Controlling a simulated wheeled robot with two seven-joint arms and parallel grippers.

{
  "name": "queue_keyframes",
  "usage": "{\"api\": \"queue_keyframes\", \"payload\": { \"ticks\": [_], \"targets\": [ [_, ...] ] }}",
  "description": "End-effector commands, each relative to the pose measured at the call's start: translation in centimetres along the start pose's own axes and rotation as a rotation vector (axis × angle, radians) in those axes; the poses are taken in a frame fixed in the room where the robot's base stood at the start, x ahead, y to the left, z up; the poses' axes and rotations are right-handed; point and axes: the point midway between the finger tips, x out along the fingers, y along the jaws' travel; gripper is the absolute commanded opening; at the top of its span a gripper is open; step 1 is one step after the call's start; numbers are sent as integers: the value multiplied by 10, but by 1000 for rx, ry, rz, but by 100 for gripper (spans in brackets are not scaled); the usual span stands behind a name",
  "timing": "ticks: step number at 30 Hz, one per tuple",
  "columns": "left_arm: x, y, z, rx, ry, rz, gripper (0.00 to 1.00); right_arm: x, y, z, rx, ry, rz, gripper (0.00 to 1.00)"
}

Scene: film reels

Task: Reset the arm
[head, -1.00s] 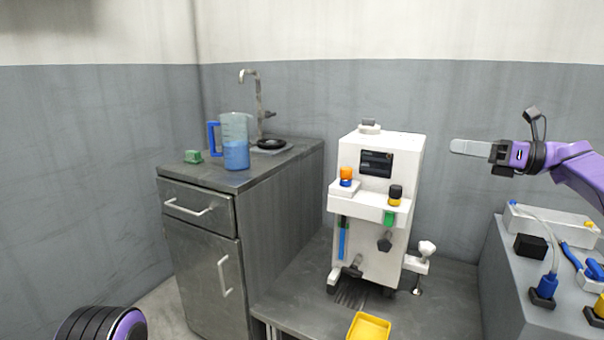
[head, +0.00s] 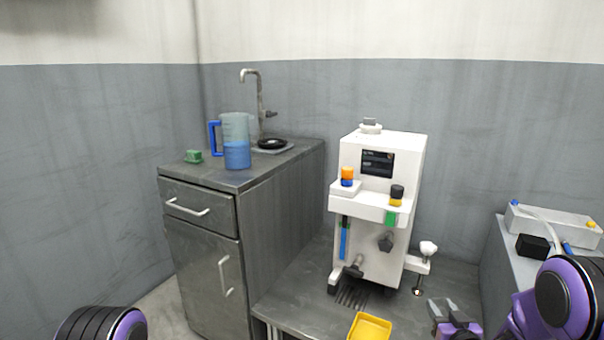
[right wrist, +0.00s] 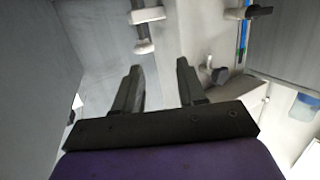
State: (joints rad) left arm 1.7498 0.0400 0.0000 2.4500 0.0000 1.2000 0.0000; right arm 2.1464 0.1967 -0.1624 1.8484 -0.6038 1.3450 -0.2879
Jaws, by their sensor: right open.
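My right arm (head: 565,300) is bent low at the lower right of the head view, with its purple and black joint near the camera. My right gripper (head: 443,312) is low in front of the white machine, at the right of the yellow tray. In the right wrist view its two dark fingers (right wrist: 159,85) stand apart with nothing between them. Only a purple and black part of my left arm (head: 100,325) shows at the bottom left; the left gripper is out of view.
The white machine (head: 380,240) stands on a low grey table (head: 300,300), with a yellow tray (head: 369,327) in front. A metal cabinet (head: 205,265) at left carries a jug of blue liquid (head: 236,150). A grey unit (head: 490,270) stands at right.

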Motion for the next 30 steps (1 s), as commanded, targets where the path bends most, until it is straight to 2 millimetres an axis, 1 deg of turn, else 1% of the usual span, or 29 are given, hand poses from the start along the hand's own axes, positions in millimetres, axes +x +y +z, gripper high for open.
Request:
{"api": "queue_keyframes", "payload": {
  "ticks": [1, 2, 3, 5, 6, 8, 9, 11, 12, 14, 15, 17, 18, 20, 21, 22, 24, 26, 29, 30],
  "targets": [
    [0, 0, 0, 0, 0, 0, 45, -24, -4, 42, 88, -108, 47, 40],
    [0, 0, 0, 0, 0, 0, 45, -39, -6, 65, 140, -169, 80, 40],
    [0, 0, 0, 0, 0, 0, 45, -62, -8, 94, 201, -248, 127, 40],
    [0, 0, 0, 0, 0, 0, 45, -100, -11, 134, 278, -364, 202, 40],
    [0, 0, 0, 0, 0, 0, 45, -126, -14, 156, 316, -436, 250, 40],
    [0, 0, 0, 0, 0, 0, 45, -164, -16, 185, 356, -534, 319, 40],
    [0, 0, 0, 0, 0, 0, 45, -189, -18, 200, 373, -593, 359, 40],
    [0, 0, 0, 0, 0, 0, 45, -224, -20, 218, 381, -673, 412, 40],
    [0, 0, 0, 0, 0, 0, 45, -246, -22, 228, 378, -722, 441, 40],
    [0, 0, 0, 0, 0, 0, 45, -277, -24, 240, 367, -792, 476, 40],
    [0, 0, 0, 0, 0, 0, 45, -297, -25, 246, 356, -835, 494, 40],
    [0, 0, 0, 0, 0, 0, 45, -326, -28, 254, 339, -898, 513, 40],
    [0, 0, 0, 0, 0, 0, 45, -344, -31, 260, 326, -942, 514, 40],
    [0, 0, 0, 0, 0, 0, 45, -368, -37, 273, 301, -1008, 504, 40],
    [-5, 0, -2, 0, 0, 0, 45, -382, -36, 275, 288, -1039, 510, 40],
    [-25, -2, -10, 0, -1, 0, 45, -380, -35, 251, 294, -1024, 509, 40],
    [-45, -4, -19, 0, 0, 0, 45, -381, -35, 228, 295, -1021, 508, 40],
    [-62, -5, -26, 0, 1, 0, 45, -384, -35, 211, 295, -1020, 507, 40],
    [-93, -8, -39, 0, 0, 0, 45, -389, -35, 177, 295, -1020, 507, 40],
    [-107, -10, -44, 0, 0, 0, 45, -391, -35, 162, 295, -1019, 507, 40]
  ]
}}
